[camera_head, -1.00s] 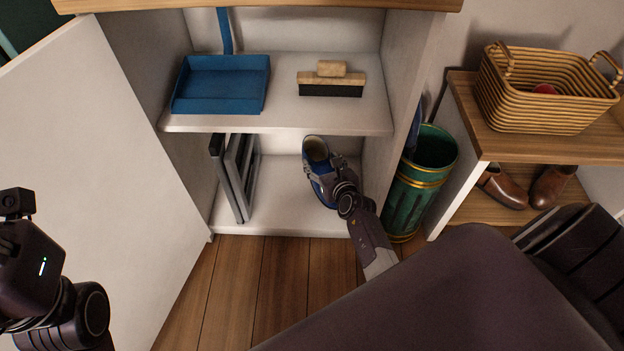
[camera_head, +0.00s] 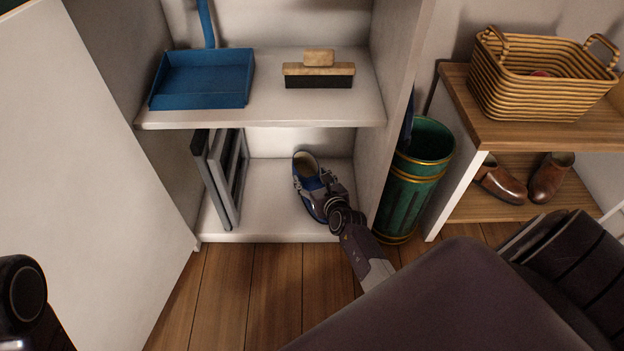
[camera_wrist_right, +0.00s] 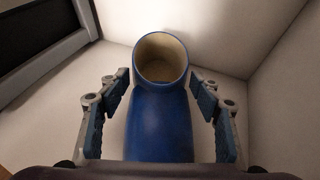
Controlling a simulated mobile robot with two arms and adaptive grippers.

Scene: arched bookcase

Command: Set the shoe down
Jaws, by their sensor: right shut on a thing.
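The blue shoe (camera_head: 304,172) with a pale lining is inside the cabinet, over the bottom shelf (camera_head: 265,205), heel opening toward the back. In the right wrist view the shoe (camera_wrist_right: 160,120) lies between the fingers, its round opening facing up. My right gripper (camera_head: 318,184) is shut on the shoe, one finger on each side; it also shows in the right wrist view (camera_wrist_right: 160,108). The sole is hidden, so I cannot tell whether it touches the shelf. Part of my left arm shows at the lower left; its gripper is out of view.
Grey framed panels (camera_head: 225,175) stand at the left of the bottom shelf. The upper shelf (camera_head: 265,118) carries a blue dustpan (camera_head: 203,80) and a brush (camera_head: 318,72). A green bin (camera_head: 412,185) stands right of the cabinet wall. The cabinet door (camera_head: 85,170) is open at left.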

